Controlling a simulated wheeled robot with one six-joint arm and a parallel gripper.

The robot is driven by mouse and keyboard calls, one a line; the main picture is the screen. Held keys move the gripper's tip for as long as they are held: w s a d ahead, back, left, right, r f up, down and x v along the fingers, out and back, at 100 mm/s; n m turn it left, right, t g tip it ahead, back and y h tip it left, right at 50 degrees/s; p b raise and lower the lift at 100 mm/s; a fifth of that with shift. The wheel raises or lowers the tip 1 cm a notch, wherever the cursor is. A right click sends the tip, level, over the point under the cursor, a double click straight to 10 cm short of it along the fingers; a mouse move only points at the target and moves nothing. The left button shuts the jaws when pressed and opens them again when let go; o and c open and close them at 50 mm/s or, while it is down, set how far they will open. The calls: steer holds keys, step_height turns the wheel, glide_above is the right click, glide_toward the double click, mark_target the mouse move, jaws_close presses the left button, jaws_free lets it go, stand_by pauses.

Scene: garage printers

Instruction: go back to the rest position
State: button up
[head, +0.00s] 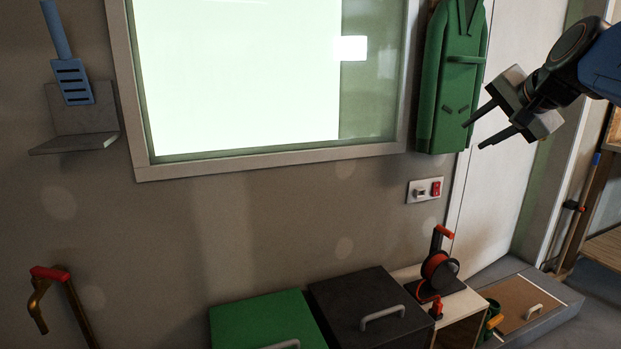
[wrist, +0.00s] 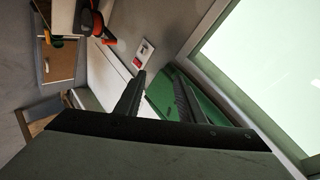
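My gripper (head: 472,137) is raised at the upper right of the head view, tilted down and to the left. Its two dark fingers stand apart with nothing between them. In the wrist view the fingers (wrist: 159,78) also show a gap, with part of the green coat behind it. In the head view the gripper appears beside the lower right of the hanging green coat (head: 452,85). I cannot tell the exact distance to it.
A wall switch plate (head: 425,190) is below the coat. A green box (head: 265,318), a dark lidded box (head: 360,300) and an orange cable reel (head: 437,268) stand low along the wall. A window fills the upper middle. A blue tool (head: 72,80) is on a shelf at left.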

steer(key=s+a+f+n+g, duration=0.2)
steer(key=s+f+n, duration=0.1)
steer(key=s+f, duration=0.5)
steer(key=s+a+f+n+g, duration=0.2)
steer(key=s+f, duration=0.7)
steer(key=f, duration=0.6)
steer(key=s+a+f+n+g, duration=0.2)
steer(key=s+a+f+n, duration=0.2)
steer(key=s+f, duration=0.5)
step_height(320, 180, down, 3)
steer(key=shift+f+n+h, duration=0.2)
steer(key=shift+n+h, duration=0.2)
steer(key=shift+n, duration=0.6)
steer(key=shift+s+d, duration=0.1)
